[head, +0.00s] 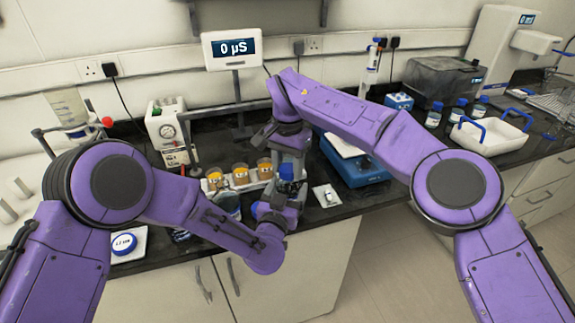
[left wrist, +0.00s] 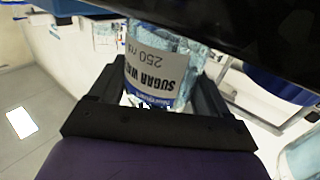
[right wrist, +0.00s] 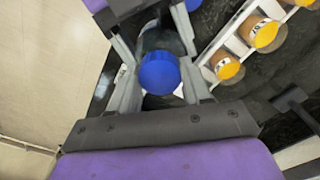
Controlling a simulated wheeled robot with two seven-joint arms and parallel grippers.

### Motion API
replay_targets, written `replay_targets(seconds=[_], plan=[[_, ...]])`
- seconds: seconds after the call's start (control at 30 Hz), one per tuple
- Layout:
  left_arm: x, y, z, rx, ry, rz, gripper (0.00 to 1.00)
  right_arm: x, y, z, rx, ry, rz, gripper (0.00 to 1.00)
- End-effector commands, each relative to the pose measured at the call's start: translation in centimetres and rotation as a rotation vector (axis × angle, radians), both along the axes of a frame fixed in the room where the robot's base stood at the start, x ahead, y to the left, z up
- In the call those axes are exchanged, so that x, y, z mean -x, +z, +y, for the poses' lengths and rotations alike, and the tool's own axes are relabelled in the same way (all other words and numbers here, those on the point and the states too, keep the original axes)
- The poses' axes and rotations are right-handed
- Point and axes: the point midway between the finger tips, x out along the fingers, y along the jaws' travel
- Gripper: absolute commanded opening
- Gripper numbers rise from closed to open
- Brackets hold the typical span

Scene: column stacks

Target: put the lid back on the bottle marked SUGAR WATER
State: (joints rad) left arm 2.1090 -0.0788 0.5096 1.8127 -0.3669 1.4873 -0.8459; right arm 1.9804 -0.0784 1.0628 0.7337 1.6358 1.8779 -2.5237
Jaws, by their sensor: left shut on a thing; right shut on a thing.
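The bottle marked SUGAR WATER (left wrist: 155,75) is clear with a white label. My left gripper (left wrist: 158,98) is shut on it; the head view also shows this gripper (head: 277,208) at the counter's front edge. My right gripper (right wrist: 158,72) is shut on the blue lid (right wrist: 159,74). In the head view the right gripper (head: 289,160) points down right above the left one. A greyish part of the bottle (right wrist: 160,38) shows behind the lid in the right wrist view. I cannot tell whether the lid touches the bottle's mouth or sits above it.
A white rack with several orange-capped jars (head: 240,175) stands just left of the grippers. A blue device (head: 360,170) is on the right. A white tray with blue handles (head: 492,135) and blue-capped bottles (head: 434,116) stand farther right. A meter display (head: 233,48) stands behind.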

Motion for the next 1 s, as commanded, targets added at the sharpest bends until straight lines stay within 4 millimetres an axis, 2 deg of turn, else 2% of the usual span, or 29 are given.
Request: replay_targets(seconds=[0.07,0.17,0.97,1.0], plan=[[0.0,-0.03,0.02,0.0,0.001,0.001,0.0,0.0,-0.04,0.0,-0.001,-0.121,0.001,0.12],[0.0,-0.03,0.02,0.0,0.001,0.001,0.0,0.0,-0.07,-0.01,-0.001,-0.401,0.002,0.12],[0.0,-0.06,0.05,0.0,0.002,0.001,0.0,0.01,-0.24,-0.04,0.002,-3.029,-0.001,0.12],[-0.01,-0.06,0.06,0.0,0.002,0.001,0.0,0.02,-0.26,-0.05,-0.003,3.123,0.001,0.12]])
